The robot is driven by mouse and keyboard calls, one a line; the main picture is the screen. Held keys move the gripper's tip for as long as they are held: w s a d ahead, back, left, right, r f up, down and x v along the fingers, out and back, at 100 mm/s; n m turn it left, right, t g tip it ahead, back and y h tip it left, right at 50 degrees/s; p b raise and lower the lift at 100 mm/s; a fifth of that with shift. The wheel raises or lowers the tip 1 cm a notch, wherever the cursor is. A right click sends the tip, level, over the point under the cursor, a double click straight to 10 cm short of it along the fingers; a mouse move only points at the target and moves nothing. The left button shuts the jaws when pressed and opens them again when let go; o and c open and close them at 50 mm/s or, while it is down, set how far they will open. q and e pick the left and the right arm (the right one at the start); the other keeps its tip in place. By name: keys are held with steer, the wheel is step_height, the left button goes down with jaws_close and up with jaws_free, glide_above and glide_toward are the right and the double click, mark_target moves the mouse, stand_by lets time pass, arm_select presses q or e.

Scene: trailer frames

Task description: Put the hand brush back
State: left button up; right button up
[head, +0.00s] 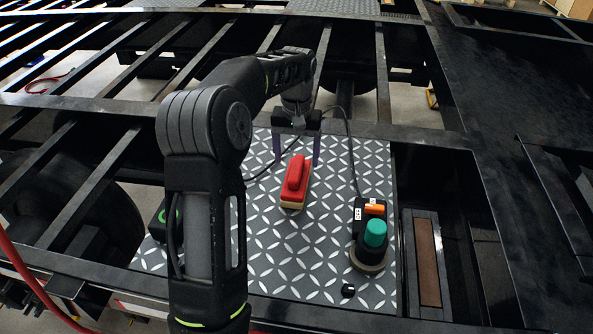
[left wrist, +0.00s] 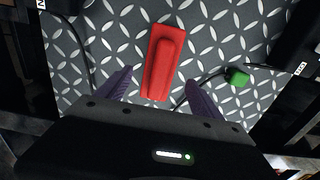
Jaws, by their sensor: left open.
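The hand brush (head: 295,183) is red with a raised grip and a pale edge along its underside. It lies on the patterned metal plate (head: 255,262), near its middle. My left gripper (head: 297,155) is open and empty, pointing down by the far end of the brush. In the left wrist view the brush (left wrist: 163,62) lies between the lines of the two purple fingers (left wrist: 158,84), its near end close to the fingertips. I cannot tell the exact height of the fingers above the plate. My right gripper is not in view.
A black round tool with a teal knob (head: 375,233) and an orange switch (head: 374,209) stands right of the brush, with a cable. A small black block (head: 348,290) lies near the front edge. Black frame beams with open gaps surround the plate.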

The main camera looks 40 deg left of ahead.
arm_select(q)
step_height(320, 180, up, 5)
steer(key=shift+f, duration=0.15)
steer(key=shift+f, duration=0.1)
stand_by(0.6)
